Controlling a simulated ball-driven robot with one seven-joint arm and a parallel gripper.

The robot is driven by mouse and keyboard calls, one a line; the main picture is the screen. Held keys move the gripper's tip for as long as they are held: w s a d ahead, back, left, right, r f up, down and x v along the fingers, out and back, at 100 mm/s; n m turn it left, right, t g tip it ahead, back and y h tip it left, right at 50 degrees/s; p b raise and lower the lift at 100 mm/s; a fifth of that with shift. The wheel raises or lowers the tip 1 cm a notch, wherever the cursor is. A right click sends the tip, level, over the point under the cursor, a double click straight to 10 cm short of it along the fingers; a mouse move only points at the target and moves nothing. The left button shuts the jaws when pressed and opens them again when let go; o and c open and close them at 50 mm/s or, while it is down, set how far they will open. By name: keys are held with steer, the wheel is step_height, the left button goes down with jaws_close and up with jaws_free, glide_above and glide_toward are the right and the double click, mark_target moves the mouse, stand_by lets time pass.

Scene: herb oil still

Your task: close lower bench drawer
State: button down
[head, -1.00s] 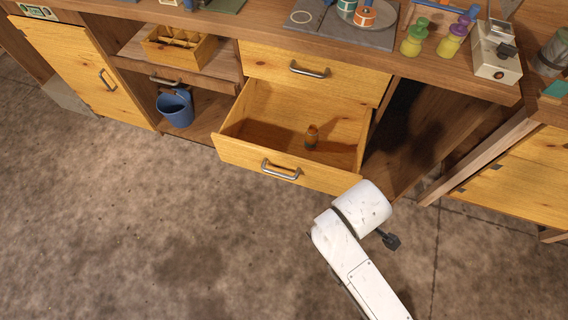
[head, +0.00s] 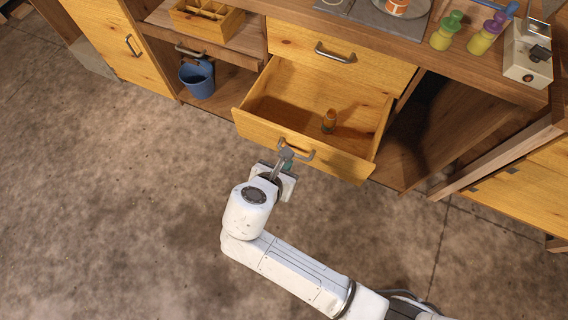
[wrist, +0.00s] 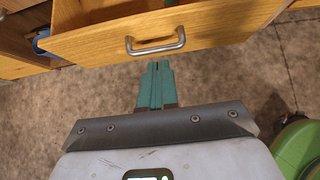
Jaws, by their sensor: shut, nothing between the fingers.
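The lower bench drawer (head: 270,137) is pulled well out, its yellow wooden front facing me. My gripper (head: 287,160) is in front of the drawer by the handle. In the wrist view its teal fingers (wrist: 157,68) are together and empty, with their tips just below the handle. I cannot tell whether they touch the drawer front.
The upper drawer (head: 345,62) above is shut. A blue bucket (head: 197,78) sits on the low shelf to the left. An open bay (head: 430,125) lies to the right. The floor (head: 120,200) in front is clear. A green rounded object (wrist: 300,150) shows at the wrist view's right edge.

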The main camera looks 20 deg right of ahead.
mark_target(303, 139)
steer(key=x, duration=0.2)
steer(key=r+x, duration=0.1)
steer(key=x, duration=0.2)
steer(key=w+d+x, duration=0.1)
steer(key=x, duration=0.2)
steer(key=shift+b, duration=0.4)
steer(key=shift+w+d, duration=0.45)
steer(key=shift+d, duration=0.05)
steer(key=shift+w+d+r, duration=0.15)
steer(key=shift+w+d, duration=0.3)
steer(key=w+d, duration=1.4)
steer(key=shift+p, duration=0.3)
steer(key=shift+w+d, duration=0.1)
